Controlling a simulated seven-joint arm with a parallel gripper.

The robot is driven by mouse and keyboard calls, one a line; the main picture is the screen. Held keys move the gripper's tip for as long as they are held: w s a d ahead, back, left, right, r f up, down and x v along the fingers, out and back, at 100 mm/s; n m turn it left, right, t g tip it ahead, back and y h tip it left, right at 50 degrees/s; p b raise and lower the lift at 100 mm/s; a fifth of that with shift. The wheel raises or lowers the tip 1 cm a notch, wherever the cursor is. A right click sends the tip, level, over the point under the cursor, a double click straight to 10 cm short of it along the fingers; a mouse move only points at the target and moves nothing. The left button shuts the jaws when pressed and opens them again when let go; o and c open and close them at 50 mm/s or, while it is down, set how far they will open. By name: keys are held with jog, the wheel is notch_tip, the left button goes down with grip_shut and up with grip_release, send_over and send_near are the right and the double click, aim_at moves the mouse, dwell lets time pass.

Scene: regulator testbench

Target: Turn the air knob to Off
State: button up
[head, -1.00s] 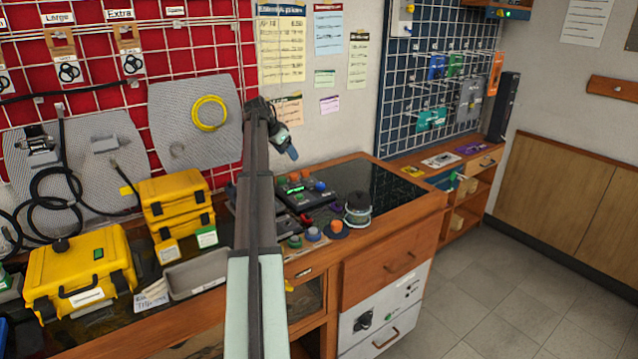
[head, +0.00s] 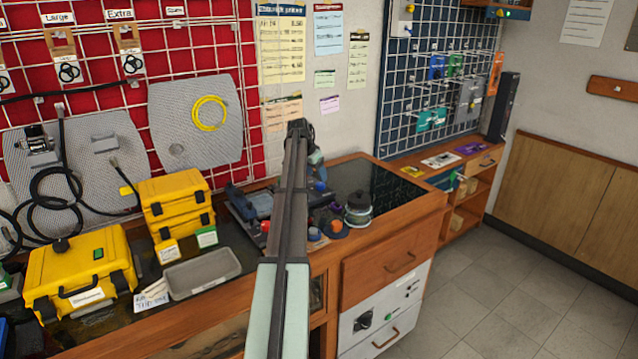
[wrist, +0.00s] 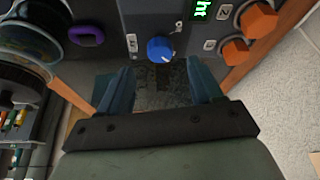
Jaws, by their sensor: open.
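In the wrist view a round blue knob (wrist: 160,49) on a dark panel lies just beyond and between the tips of my gripper (wrist: 158,76). My gripper is open, its two fingers apart, with nothing held. In the head view my gripper (head: 315,157) hangs beyond the end of my arm, above the bench panel, and a blue knob (head: 320,186) shows below it. My arm hides much of the panel there. The labels are too small to read, so I cannot tell which knob is the air knob or its setting.
Orange knobs (wrist: 236,51) and a green display (wrist: 201,9) sit right of the blue knob in the wrist view, a purple knob (wrist: 86,36) left. On the bench stand a spool-like jar (head: 357,208), a grey tray (head: 203,272) and yellow cases (head: 82,272).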

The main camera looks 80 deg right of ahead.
aim_at(320, 184)
jog(key=shift+x, duration=2.6)
jog(key=shift+c, duration=0.4)
jog(key=c, duration=1)
